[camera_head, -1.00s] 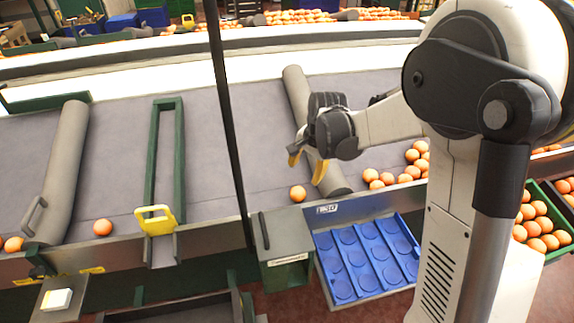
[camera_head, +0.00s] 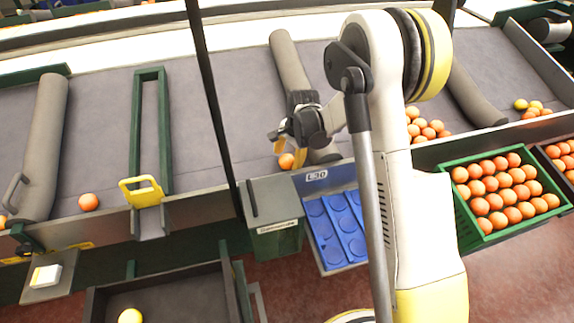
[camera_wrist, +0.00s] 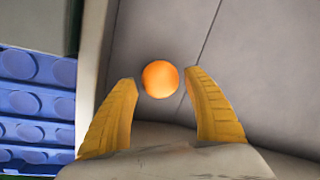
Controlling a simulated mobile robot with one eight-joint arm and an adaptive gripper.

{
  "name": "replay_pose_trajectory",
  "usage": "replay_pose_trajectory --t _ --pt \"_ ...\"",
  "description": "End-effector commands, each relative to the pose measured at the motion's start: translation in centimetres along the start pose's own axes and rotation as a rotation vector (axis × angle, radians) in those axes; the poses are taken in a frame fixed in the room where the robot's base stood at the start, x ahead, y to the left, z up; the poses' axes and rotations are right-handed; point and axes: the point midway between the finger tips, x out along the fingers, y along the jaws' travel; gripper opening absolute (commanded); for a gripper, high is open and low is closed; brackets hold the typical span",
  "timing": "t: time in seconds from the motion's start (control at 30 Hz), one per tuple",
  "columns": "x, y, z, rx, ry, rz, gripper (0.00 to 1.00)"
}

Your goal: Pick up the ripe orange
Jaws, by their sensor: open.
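An orange (camera_head: 287,161) lies on the grey conveyor belt close to its front edge. In the wrist view the same orange (camera_wrist: 160,79) shows whole and bright, just beyond and between the two yellow fingertips. My gripper (camera_head: 289,150) is over the belt at the orange, its fingers pointing down. It also shows in the wrist view (camera_wrist: 163,84), open and empty, with a finger on either side of the orange's line. I cannot tell the exact gap between the fingertips and the orange.
A blue dimpled tray (camera_head: 337,228) stands in front of the belt. A green crate (camera_head: 470,222) of oranges is at right. A grey roller (camera_head: 290,65) crosses the belt behind my gripper. Another orange (camera_head: 89,202) lies at left. An open bin (camera_head: 170,292) holds a yellowish fruit (camera_head: 130,316).

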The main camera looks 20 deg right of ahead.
Motion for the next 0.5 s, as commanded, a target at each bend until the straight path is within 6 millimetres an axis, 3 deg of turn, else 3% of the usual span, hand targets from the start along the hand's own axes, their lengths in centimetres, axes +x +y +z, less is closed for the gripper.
replay_pose_trajectory --t 0.03,0.13,0.37,0.5 --pt "1.3 0.1 -0.1 0.000 0.000 0.000 0.59" --pt "2.4 0.1 0.0 -0.001 0.000 0.000 0.59" --pt "2.4 0.0 0.0 0.000 0.000 0.000 0.59" --pt "2.4 0.0 0.0 0.000 0.000 0.000 0.18"
